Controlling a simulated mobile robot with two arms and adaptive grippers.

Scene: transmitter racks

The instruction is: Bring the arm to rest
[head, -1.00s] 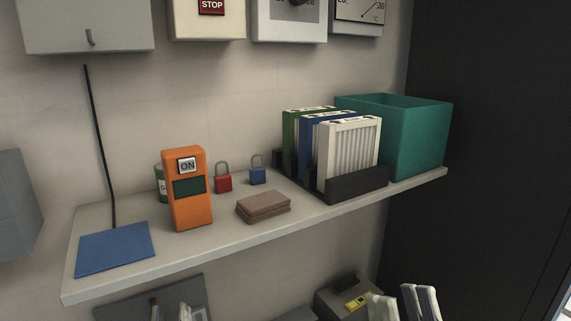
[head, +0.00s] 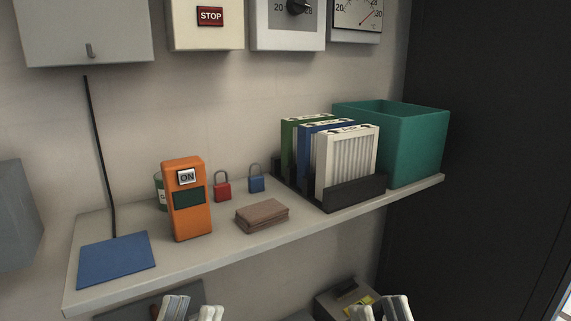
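My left gripper (head: 194,309) shows at the bottom edge of the head view, below the shelf's front edge. Its two pale fingers point up with a gap between them and nothing in it. My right gripper (head: 378,309) shows at the bottom edge further right, also below the shelf. Its two pale fingers are apart and appear empty. Only the finger ends are in view; the rest of both arms is cut off.
The shelf (head: 265,244) holds a blue mat (head: 116,258), orange device (head: 188,215), red padlock (head: 222,190), blue padlock (head: 256,184), brown stack (head: 262,215), filters in a black rack (head: 355,193) and teal bin (head: 420,150). A grey box (head: 345,296) stands below, behind my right gripper.

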